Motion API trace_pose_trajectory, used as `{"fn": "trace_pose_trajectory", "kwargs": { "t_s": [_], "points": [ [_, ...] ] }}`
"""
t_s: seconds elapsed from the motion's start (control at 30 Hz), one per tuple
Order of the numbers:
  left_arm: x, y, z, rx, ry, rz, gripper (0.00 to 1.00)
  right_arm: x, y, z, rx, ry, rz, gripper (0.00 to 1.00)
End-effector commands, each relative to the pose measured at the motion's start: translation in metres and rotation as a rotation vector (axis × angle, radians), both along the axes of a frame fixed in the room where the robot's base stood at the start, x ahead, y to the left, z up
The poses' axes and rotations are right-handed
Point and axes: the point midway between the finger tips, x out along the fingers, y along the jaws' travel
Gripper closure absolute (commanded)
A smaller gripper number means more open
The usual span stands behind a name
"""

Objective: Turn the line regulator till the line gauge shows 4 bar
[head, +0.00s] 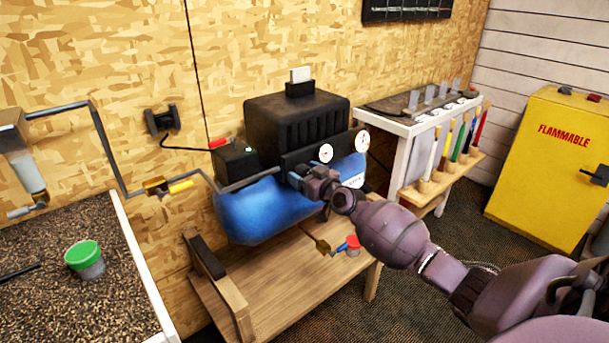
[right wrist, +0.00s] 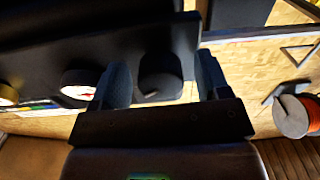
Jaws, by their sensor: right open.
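The line regulator seems to be the black knob (right wrist: 160,80) on the compressor's dark panel in the right wrist view. My right gripper (right wrist: 160,72) is open, with one finger on each side of the knob; I cannot tell whether they touch it. In the head view the right gripper (head: 303,174) is at the left end of the panel and hides the knob. Two round white gauges, a near one (head: 326,153) and a far one (head: 362,141), sit on the panel. I cannot tell which is the line gauge, and the needles are too small to read. My left gripper is out of view.
The blue tank (head: 255,212) stands on a wooden bench (head: 275,285). A pipe with a yellow-handled valve (head: 180,186) runs along the wall at left. A white rack (head: 398,160) and yellow cabinet (head: 560,150) stand at right.

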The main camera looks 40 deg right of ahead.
Motion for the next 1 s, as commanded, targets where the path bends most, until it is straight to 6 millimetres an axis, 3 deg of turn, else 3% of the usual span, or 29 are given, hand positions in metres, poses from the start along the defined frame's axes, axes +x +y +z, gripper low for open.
{"fn": "trace_pose_trajectory", "kwargs": {
  "t_s": [0.17, 0.4, 0.5, 0.77, 1.0],
  "points": [
    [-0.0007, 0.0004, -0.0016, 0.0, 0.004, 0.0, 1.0, -0.0001, 0.0001, 0.0, 0.0, 0.0, 0.0, 0.32],
    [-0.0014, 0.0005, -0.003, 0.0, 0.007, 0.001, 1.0, -0.0003, 0.0001, -0.0001, 0.0, 0.0, 0.0, 0.69],
    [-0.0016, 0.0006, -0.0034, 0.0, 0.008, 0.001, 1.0, -0.0003, 0.0001, -0.0001, 0.0, 0.0, 0.0, 0.8],
    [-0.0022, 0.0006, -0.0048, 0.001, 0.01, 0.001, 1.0, -0.0004, 0.0001, -0.0008, 0.032, 0.003, 0.0, 0.8],
    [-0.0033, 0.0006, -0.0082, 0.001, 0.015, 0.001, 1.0, -0.0005, 0.0004, -0.0018, 0.159, 0.014, 0.0, 0.8]
  ]
}}
